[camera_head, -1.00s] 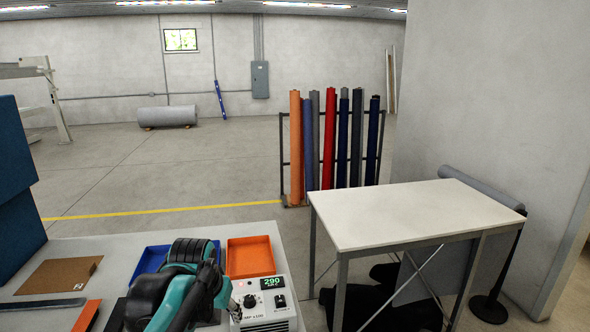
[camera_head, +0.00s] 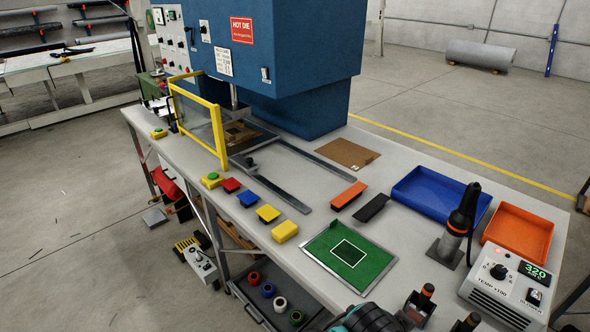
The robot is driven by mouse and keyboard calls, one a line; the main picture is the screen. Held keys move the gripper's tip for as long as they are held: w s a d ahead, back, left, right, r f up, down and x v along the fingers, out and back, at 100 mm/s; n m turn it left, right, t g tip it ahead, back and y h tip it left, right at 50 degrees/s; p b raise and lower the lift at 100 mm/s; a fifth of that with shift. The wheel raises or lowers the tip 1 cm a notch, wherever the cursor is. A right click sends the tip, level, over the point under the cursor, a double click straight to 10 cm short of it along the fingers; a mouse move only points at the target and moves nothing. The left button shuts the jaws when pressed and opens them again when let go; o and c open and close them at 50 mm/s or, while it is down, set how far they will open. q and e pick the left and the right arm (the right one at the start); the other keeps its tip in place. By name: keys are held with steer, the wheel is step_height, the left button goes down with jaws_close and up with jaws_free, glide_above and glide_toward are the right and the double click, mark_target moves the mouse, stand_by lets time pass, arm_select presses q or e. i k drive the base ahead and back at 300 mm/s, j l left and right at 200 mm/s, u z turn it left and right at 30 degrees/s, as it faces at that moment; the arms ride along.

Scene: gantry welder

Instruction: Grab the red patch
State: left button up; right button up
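The red patch (camera_head: 230,185) is a small flat red square on the grey workbench (camera_head: 330,215), near its front edge. It lies at the far end of a diagonal row, beside the blue patch (camera_head: 248,199), with the yellow patch (camera_head: 268,213) and a thicker yellow block (camera_head: 285,231) further along. Nothing covers the red patch. Neither of my grippers can be seen.
A yellow guard frame (camera_head: 218,135) and a green button box (camera_head: 212,180) stand close to the red patch. Metal rails (camera_head: 278,193), a blue press (camera_head: 285,60), a green mat (camera_head: 349,254), a blue tray (camera_head: 440,192) and a hot-air tool (camera_head: 460,220) occupy the bench.

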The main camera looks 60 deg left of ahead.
mark_target(231, 183)
steer(key=k+j+u, duration=0.1)
steer(key=k+j, duration=0.15)
steer(key=k+j+u, duration=0.15)
steer(key=j, duration=0.35)
steer(key=k+j+u, duration=0.1)
steer(key=k+j, duration=0.25)
steer(key=u, duration=1.55)
steer(key=z, duration=0.25)
steer(key=i+j+z, duration=0.25)
steer(key=z, duration=0.2)
steer(key=i+j+z, duration=0.25)
steer(key=j+z, duration=0.25)
steer(key=i+j, duration=0.15)
steer(key=j, duration=0.2)
steer(key=i+j+z, duration=0.1)
steer(key=j, duration=0.2)
steer(key=i+j, duration=0.2)
steer(key=j, duration=0.15)
steer(key=i+j+z, duration=0.1)
steer(key=j, duration=0.2)
steer(key=i+j, duration=0.15)
steer(key=j, duration=0.2)
steer(key=i+z, duration=0.05)
